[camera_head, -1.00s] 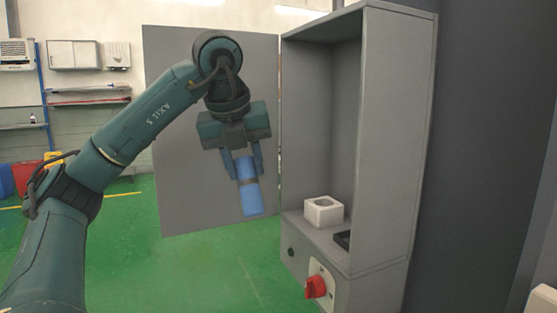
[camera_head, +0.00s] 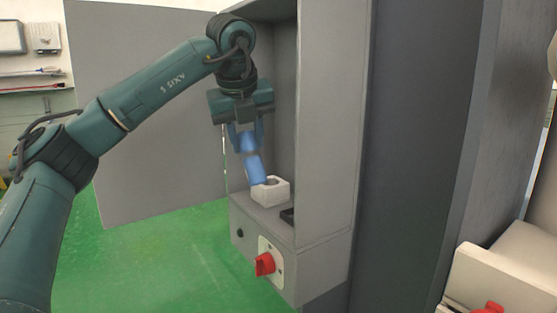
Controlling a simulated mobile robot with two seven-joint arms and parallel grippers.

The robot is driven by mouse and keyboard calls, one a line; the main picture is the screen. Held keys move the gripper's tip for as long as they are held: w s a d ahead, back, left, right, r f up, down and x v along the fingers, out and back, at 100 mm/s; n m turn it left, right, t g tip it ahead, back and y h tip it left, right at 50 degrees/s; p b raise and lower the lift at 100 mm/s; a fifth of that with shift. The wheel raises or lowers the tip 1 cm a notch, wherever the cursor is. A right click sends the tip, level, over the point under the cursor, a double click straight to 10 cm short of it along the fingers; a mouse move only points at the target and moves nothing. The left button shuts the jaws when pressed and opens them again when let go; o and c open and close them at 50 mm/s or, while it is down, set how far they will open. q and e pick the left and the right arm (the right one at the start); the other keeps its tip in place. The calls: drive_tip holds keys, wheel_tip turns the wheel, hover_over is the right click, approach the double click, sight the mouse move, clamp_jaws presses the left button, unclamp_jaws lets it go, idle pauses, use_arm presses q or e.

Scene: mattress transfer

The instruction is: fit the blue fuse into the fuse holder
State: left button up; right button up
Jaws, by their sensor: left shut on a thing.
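My left gripper (camera_head: 246,136) hangs down at the open front of the grey cabinet. It is shut on the blue fuse (camera_head: 255,168), a blue cylinder that points down and is slightly tilted. The fuse holder (camera_head: 275,192) is a white square block with a round opening, standing on the cabinet's inner ledge. The fuse's lower end overlaps the holder's left upper edge in this view. I cannot tell whether they touch. The fuse does not look upright in the opening. My right gripper is not in view.
The grey cabinet (camera_head: 328,130) has a tall right side wall and an open door (camera_head: 140,120) on the left. A dark slot (camera_head: 287,216) lies right of the holder. A red rotary switch (camera_head: 265,264) sits on the front below. Green floor is clear at lower left.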

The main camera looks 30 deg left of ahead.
use_arm(q)
drive_tip(key=w+d+p, duration=0.2)
drive_tip(key=w+d, duration=0.1)
drive_tip(key=w, duration=0.3)
wheel_tip(320, 180, down, 7)
drive_tip(key=w, duration=0.1)
drive_tip(key=shift+r, duration=0.2)
drive_tip(key=shift+a, duration=0.1)
drive_tip(key=shift+f+b, duration=0.25)
drive_tip(key=shift+b, duration=0.15)
drive_tip(key=o, duration=1.1)
drive_tip(key=shift+r, duration=0.1)
drive_tip(key=v, duration=0.7)
drive_tip(key=shift+s+r, duration=0.15)
